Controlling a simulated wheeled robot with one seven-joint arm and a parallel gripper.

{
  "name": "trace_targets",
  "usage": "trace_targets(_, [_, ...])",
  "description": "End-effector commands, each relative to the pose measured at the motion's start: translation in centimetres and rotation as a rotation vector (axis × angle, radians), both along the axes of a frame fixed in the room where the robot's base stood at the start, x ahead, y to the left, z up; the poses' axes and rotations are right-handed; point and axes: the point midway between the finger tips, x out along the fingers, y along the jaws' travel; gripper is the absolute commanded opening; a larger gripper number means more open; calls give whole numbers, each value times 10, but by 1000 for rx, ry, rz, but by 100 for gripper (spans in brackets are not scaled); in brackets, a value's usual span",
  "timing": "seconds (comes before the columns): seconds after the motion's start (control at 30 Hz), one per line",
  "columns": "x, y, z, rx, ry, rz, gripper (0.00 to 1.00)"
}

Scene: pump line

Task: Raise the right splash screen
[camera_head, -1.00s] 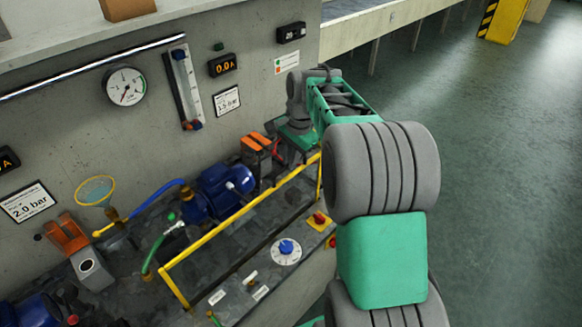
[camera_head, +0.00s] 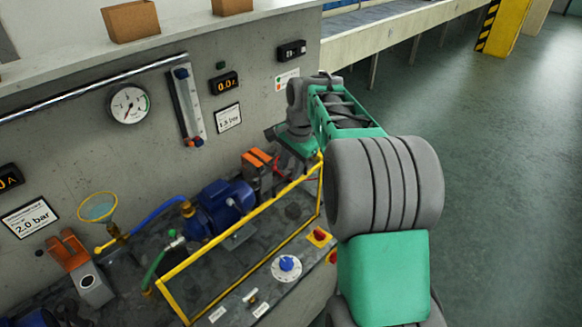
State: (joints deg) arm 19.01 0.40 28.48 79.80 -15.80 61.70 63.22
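The right splash screen (camera_head: 238,223) is a yellow frame standing along the front of the pump bench. Its upper bar, end posts and a thin lower bar show, with the bench visible through it. My arm reaches from the lower right over the screen's right end. The wrist stands by the far right corner of the frame. My gripper is hidden behind or blends into the wrist links, so I cannot tell its opening or whether it touches the frame.
A blue pump motor (camera_head: 222,207) and an orange-topped grey box (camera_head: 257,166) stand behind the screen. A blue dial knob (camera_head: 286,264) and a red switch (camera_head: 320,234) are in front. A pressure gauge (camera_head: 129,104) hangs on the wall. Open floor lies right.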

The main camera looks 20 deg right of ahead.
Motion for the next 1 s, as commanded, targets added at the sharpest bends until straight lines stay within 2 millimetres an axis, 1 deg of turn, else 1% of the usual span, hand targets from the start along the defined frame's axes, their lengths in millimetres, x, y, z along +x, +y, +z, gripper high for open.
trace_targets(0.17, [-1,0,-1,0,2,-1,33])
trace_targets(0.27, [-1,-1,7,0,-1,0,33])
trace_targets(0.37, [-4,-3,23,-1,-3,-1,33])
trace_targets(0.4, [-6,-4,33,-1,-3,-1,33])
trace_targets(0.53, [-10,-5,59,0,-1,-1,33])
trace_targets(0.63, [-13,-6,72,0,0,-1,33])
trace_targets(0.73, [-14,-6,76,0,1,-1,33])
trace_targets(0.93, [-14,-6,76,0,1,0,33])
trace_targets(1.0, [-16,-2,76,-3,-3,14,33])
